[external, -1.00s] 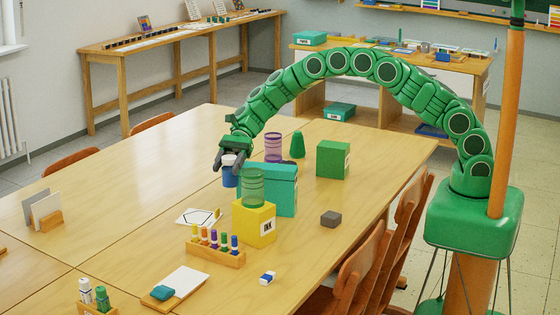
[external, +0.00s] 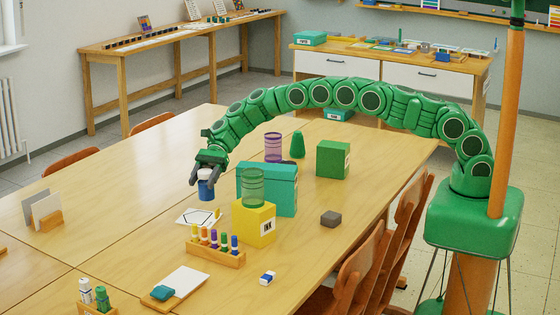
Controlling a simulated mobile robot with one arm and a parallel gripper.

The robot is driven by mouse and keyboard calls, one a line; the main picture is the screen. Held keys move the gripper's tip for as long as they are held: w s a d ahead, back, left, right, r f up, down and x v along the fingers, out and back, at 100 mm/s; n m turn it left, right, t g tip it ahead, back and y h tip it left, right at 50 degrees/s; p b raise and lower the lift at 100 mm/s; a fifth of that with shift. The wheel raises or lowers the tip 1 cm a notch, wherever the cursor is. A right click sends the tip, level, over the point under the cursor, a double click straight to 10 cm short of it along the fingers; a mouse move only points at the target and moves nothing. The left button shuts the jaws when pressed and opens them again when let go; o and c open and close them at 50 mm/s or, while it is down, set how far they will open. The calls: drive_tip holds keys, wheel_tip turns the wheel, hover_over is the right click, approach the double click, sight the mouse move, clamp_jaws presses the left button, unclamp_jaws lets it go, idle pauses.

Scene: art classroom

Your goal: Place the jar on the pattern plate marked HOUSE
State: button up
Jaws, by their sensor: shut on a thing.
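The jar (external: 206,190) is blue with a white lid. My gripper (external: 206,174) is shut on it near the lid and holds it upright. A white plate with a black house-like outline (external: 199,217) lies on the table just below the jar in the picture. No word can be read on this plate. The jar appears to hang above the table at the plate's far edge; the exact height I cannot tell.
To the right stand a teal box (external: 283,190), a yellow box (external: 254,224) marked INK with a green see-through cylinder (external: 253,187) on top, and a purple cylinder (external: 273,147). A marker rack (external: 216,252) is in front of the plate. The table's left side is mostly clear.

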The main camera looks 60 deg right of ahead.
drive_tip(key=shift+w+a+f, duration=0.3)
drive_tip(key=shift+w+f, duration=0.3)
drive_tip(key=shift+f, duration=0.2)
drive_tip(key=shift+w+a+f, duration=0.25)
drive_tip(key=shift+w+f, duration=0.35)
drive_tip(key=shift+f, duration=0.15)
drive_tip(key=shift+w, duration=0.1)
drive_tip(key=shift+a+f, duration=0.15)
drive_tip(key=shift+f, duration=1.6)
drive_tip(key=shift+f, duration=0.1)
drive_tip(key=o, duration=1.3)
drive_tip(key=v, duration=1.2)
